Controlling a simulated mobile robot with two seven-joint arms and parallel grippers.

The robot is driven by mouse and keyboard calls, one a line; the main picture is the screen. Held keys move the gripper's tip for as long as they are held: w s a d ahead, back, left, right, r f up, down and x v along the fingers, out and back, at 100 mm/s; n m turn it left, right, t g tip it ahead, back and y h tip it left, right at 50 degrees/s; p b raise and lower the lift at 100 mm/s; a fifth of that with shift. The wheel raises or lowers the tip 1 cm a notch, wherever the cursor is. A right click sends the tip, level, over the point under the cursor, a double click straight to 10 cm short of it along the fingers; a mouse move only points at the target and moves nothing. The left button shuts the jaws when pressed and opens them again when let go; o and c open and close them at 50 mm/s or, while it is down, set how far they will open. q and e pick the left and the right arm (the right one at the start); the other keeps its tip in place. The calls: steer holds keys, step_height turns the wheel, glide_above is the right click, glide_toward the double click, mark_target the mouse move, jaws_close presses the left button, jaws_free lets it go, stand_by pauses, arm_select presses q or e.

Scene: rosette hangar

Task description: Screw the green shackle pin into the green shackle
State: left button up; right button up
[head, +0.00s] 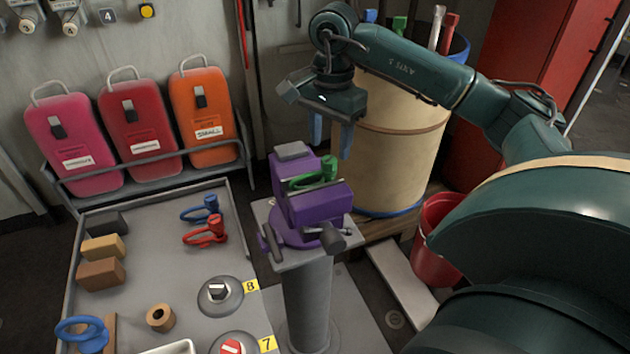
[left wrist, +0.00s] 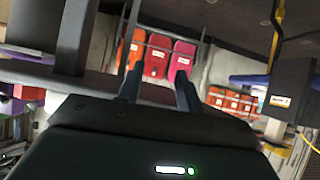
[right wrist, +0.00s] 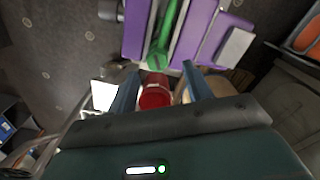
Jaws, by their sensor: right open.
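The green shackle (head: 302,181) is held between the jaws of a purple vise (head: 318,205) on a grey pedestal. A green upright piece, apparently the shackle pin (head: 329,166), stands at its right end; I cannot tell how far it is in. In the right wrist view the green parts (right wrist: 162,45) show as one long shape between the purple jaws, ahead of the fingertips. My right gripper (head: 332,142) is open and empty, pointing down just above and right of the vise. My left gripper (left wrist: 159,80) is open and empty, away from the vise, out of the head view.
A grey table (head: 150,240) at left bears blue and red shackles (head: 205,231), blocks and a brown ring. A large tan drum (head: 390,150) stands close behind my right gripper. A red bucket (head: 436,235) stands right of the pedestal. Coloured cases (head: 140,128) line the wall.

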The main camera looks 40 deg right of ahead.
mark_target(329, 159)
steer(key=shift+s+a+r, duration=0.1)
steer(key=shift+s+r, duration=0.15)
steer(key=shift+s, duration=0.1)
steer(key=shift+w+a+f+b, duration=0.1)
steer(key=shift+w+f+b, duration=0.15)
steer(key=shift+f+b, duration=0.55)
steer(key=shift+f, duration=0.25)
steer(key=shift+s+f+b, duration=0.15)
steer(key=shift+f+b, duration=0.4)
steer(key=shift+f, duration=0.3)
steer(key=shift+c, duration=0.2)
jaws_close()
steer(key=m, duration=0.4)
steer(key=shift+r+p, duration=0.1)
steer(key=shift+p, duration=0.3)
steer(key=m, duration=0.5)
steer(key=shift+m+p, duration=0.35)
steer(key=shift+m, duration=0.05)
